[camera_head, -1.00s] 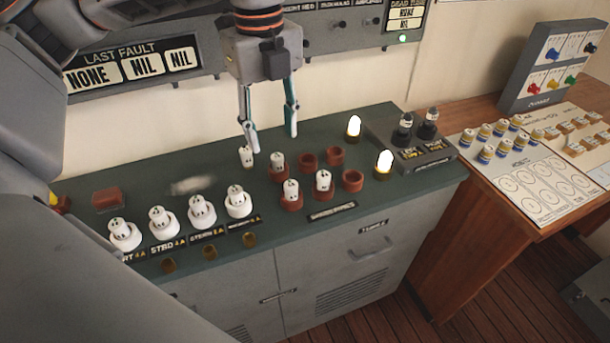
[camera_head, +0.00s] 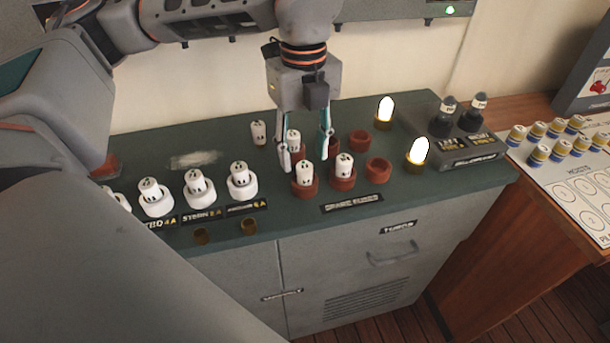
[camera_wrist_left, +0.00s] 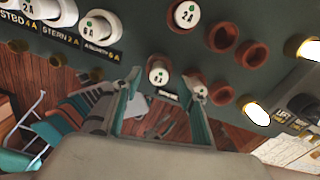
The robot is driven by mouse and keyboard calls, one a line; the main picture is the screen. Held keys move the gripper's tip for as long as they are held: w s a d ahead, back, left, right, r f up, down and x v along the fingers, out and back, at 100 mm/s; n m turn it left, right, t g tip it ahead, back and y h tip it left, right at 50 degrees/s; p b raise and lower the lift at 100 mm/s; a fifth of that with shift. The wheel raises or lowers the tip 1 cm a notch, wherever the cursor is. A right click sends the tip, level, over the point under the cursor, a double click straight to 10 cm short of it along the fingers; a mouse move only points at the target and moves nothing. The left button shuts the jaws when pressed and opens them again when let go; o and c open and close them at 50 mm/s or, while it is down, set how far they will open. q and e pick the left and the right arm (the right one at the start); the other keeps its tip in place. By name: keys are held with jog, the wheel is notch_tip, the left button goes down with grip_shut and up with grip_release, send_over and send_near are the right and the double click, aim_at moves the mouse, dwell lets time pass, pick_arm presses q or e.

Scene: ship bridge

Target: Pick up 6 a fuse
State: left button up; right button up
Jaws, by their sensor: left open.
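A white fuse (camera_head: 304,175), its marking looking like 6 A in the left wrist view (camera_wrist_left: 158,72), sits in the front-left red holder. Another white fuse (camera_head: 343,166) stands in the front-middle holder, and a fuse marked 2 A (camera_head: 293,141) (camera_wrist_left: 187,14) in the back-left one. A further fuse (camera_head: 258,133) stands on the bench further left. My left gripper (camera_head: 306,160) is open and empty, pointing down over the holders. In the left wrist view its fingers (camera_wrist_left: 163,85) appear on either side of the front-left fuse, apart from it. My right gripper is not in view.
Empty red holders (camera_head: 378,170) are at the right. Several white bases with fuses (camera_head: 242,182) line the left. Lit lamps (camera_head: 417,154) and a black box (camera_head: 470,152) stand at right. A wooden table (camera_head: 535,110) holds banded fuses.

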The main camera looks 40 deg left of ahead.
aim_at(304, 165)
pick_arm(q)
notch_tip(304, 165, down, 4)
jog(key=shift+s+d+f, duration=0.1)
grip_shut()
jog(key=shift+r, duration=0.2)
